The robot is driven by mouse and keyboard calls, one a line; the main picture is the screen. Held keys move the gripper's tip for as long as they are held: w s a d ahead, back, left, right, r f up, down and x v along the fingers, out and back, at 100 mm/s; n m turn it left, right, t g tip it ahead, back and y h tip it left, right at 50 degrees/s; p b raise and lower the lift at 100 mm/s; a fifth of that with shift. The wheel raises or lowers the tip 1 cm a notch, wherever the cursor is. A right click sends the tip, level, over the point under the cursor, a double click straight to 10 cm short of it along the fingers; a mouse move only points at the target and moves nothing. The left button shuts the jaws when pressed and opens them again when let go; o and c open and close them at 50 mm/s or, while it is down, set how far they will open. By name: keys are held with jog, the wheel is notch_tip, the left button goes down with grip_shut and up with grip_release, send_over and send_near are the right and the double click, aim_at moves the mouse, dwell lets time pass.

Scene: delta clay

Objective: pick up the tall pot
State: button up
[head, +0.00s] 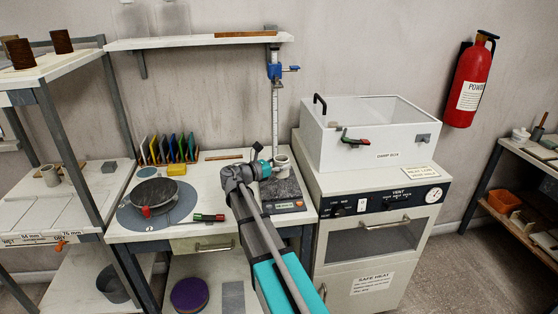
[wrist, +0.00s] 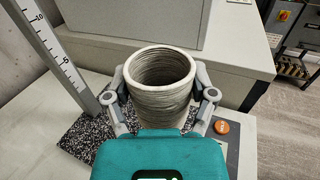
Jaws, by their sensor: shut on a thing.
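The tall pot is a pale grey, ridged cylinder with an open top. In the wrist view the pot (wrist: 160,85) stands upright between the two fingers of my gripper (wrist: 162,100), which is shut on it from both sides. In the head view the pot (head: 281,165) shows partly behind my gripper (head: 268,168), over the speckled dark slab at the foot of the height gauge. The pot's base is hidden, so I cannot tell whether it touches the slab.
The height gauge (head: 275,110) rises close behind the pot; its scale (wrist: 52,50) is at left in the wrist view. The white damp box (head: 368,140) stands to the right. A dark round dish (head: 154,193) and several coloured cards (head: 170,148) are on the table's left.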

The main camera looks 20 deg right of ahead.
jog(key=s+a+r+p, duration=0.2)
jog(key=s+r+p, duration=0.3)
jog(key=s, duration=0.5)
jog(key=shift+s+a+r, duration=0.2)
jog(key=shift+s+r, duration=0.15)
jog(key=shift+r, duration=0.3)
jog(key=shift+a, duration=0.1)
dwell(0.3)
